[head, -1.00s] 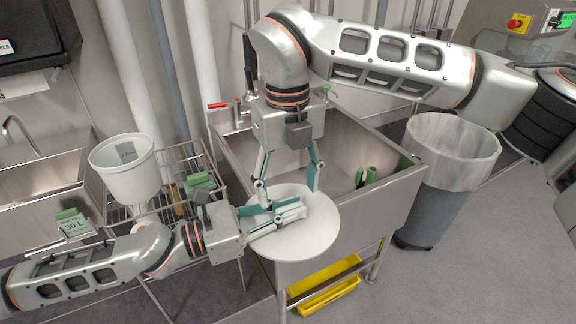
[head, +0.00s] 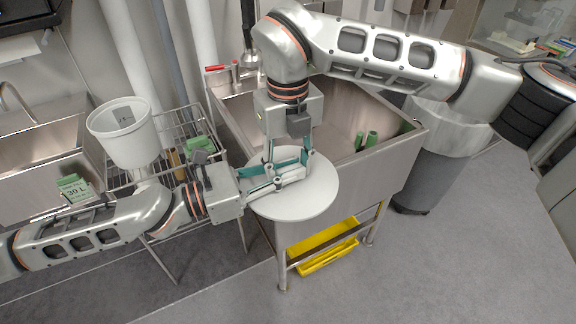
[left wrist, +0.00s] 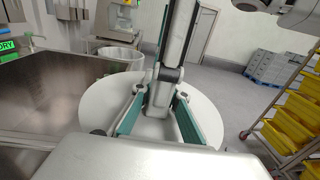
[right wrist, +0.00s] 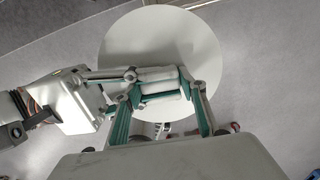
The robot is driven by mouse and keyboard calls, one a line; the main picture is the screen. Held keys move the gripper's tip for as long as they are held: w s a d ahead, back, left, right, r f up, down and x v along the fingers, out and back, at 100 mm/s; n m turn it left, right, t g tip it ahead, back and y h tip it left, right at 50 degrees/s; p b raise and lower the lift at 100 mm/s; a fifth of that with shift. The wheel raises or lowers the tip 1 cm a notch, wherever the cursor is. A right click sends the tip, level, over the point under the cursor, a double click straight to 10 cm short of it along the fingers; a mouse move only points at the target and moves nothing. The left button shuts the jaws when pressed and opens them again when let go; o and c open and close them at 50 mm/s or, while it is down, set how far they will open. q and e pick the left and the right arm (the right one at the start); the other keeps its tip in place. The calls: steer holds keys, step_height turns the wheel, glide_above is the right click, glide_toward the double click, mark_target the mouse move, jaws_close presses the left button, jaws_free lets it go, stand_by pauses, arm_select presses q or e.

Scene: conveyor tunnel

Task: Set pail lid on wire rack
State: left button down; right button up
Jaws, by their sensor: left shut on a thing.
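The pail lid, a round white disc (head: 305,205) with a raised block-like handle, is held in the air in front of the sink. My left gripper (head: 278,180) is shut on the handle from the left. My right gripper (head: 290,170) points down from above, its open fingers on either side of the handle; contact is unclear. The lid also shows in the left wrist view (left wrist: 208,112) and right wrist view (right wrist: 150,42). The wire rack (head: 185,125) stands left of the sink, partly hidden by my left arm.
A white pail (head: 122,138) stands at the rack's left side. A green item (head: 200,146) is on the rack. The steel sink (head: 345,190) is behind the lid, with a yellow bin (head: 325,250) below. A grey waste bin (head: 430,175) stands right. Open floor lies in front.

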arm_select(q)
steer(key=c, duration=1.9)
jaws_free()
steer(key=shift+d+r, duration=0.1)
arm_select(e)
steer(key=shift+s+a, duration=0.1)
